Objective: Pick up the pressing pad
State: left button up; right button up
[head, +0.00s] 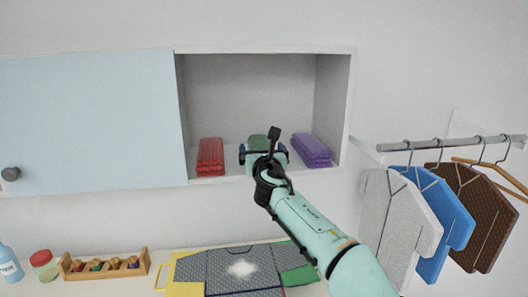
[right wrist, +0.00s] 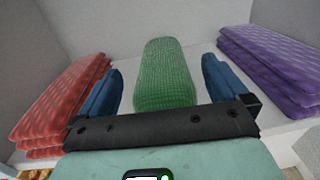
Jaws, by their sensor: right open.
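A green ribbed pad (right wrist: 165,72), which looks like the pressing pad, lies on the floor of the open wall cabinet. It also shows in the head view (head: 257,142), partly hidden by my right arm. My right gripper (head: 263,154) reaches into the cabinet opening. In the right wrist view its blue fingers are spread wide, one on each side of the green pad. There is a gap between each finger and the pad, and nothing is held. My left gripper is not in view.
Red folded cloths (head: 210,156) lie left of the pad and purple ones (head: 311,150) right of it. A pale blue door panel (head: 90,120) covers the cabinet's left part. Below lie a patterned board (head: 220,270) and a wooden rack (head: 105,266). Shirts hang from a rail (head: 440,145) at right.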

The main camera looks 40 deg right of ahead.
jog(key=shift+w+d, duration=0.35)
jog(key=shift+w, duration=0.1)
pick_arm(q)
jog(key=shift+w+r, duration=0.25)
pick_arm(e)
jog(key=shift+s, duration=0.1)
jog(key=c, duration=1.2)
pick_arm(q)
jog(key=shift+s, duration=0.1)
